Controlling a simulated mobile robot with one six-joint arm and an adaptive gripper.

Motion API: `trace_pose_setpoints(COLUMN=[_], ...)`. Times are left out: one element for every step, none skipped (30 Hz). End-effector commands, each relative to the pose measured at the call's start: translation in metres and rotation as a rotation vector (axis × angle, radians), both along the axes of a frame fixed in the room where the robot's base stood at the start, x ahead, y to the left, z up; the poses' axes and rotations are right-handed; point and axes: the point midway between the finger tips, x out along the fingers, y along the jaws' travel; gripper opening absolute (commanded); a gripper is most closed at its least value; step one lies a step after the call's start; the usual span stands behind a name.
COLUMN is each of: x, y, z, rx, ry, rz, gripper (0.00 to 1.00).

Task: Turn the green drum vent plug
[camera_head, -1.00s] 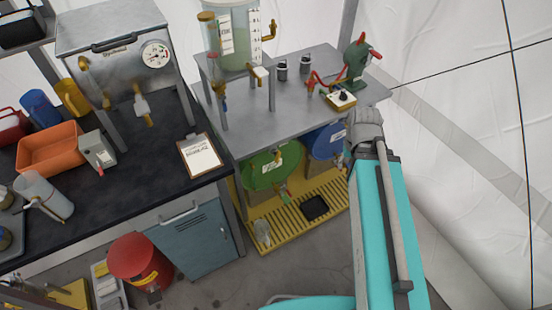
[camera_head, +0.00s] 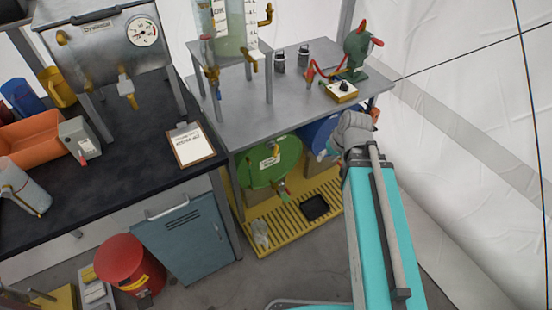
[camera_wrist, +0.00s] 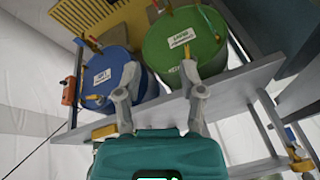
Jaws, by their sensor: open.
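The green drum (camera_head: 272,162) lies on its side under the grey metal bench, with its round labelled end facing out and a tap (camera_head: 284,190) low on that end. In the wrist view the green drum (camera_wrist: 183,43) is at the upper right, turned upside down. Small lettering on its end shows beside my right-hand finger. I cannot make out the vent plug itself; that finger may hide it. My gripper (camera_wrist: 158,80) is open and empty, with its fingers spread in front of the two drums. In the head view my wrist hides the fingers.
A blue drum (camera_head: 322,133) lies to the right of the green one, partly behind my arm. A yellow slatted tray (camera_head: 280,222) is below them. The bench top (camera_head: 240,97) overhangs the drums and lies close to my fingers in the wrist view (camera_wrist: 245,80). A blue-grey cabinet (camera_head: 187,245) stands left.

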Motion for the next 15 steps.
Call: trace_pose_setpoints(x=[0.005, 0.008, 0.011, 0.014, 0.016, 0.02, 0.023, 0.025, 0.029, 0.031, 0.034, 0.037, 0.04, 0.042, 0.045], y=[0.005, 0.008, 0.012, 0.015, 0.018, 0.022, 0.025, 0.028, 0.032, 0.034, 0.037, 0.041, 0.043, 0.046, 0.049], z=[-0.019, -0.023, -0.029, -0.033, -0.038, -0.043, -0.048, -0.051, -0.057, -0.061, -0.065, -0.07, -0.074, -0.077, -0.082], rx=[0.02, 0.033, 0.048, 0.061, 0.072, 0.087, 0.098, 0.109, 0.124, 0.135, 0.144, 0.158, 0.168, 0.179, 0.191], ry=[-0.024, -0.04, -0.061, -0.078, -0.092, -0.114, -0.13, -0.146, -0.167, -0.185, -0.201, -0.223, -0.239, -0.255, -0.278], rz=[0.015, 0.026, 0.036, 0.047, 0.055, 0.065, 0.073, 0.081, 0.092, 0.097, 0.106, 0.113, 0.12, 0.125, 0.133], gripper=[0.51, 0.51, 0.51, 0.51, 0.51, 0.51, 0.51, 0.51, 0.51, 0.51, 0.51, 0.51, 0.51, 0.51, 0.51])
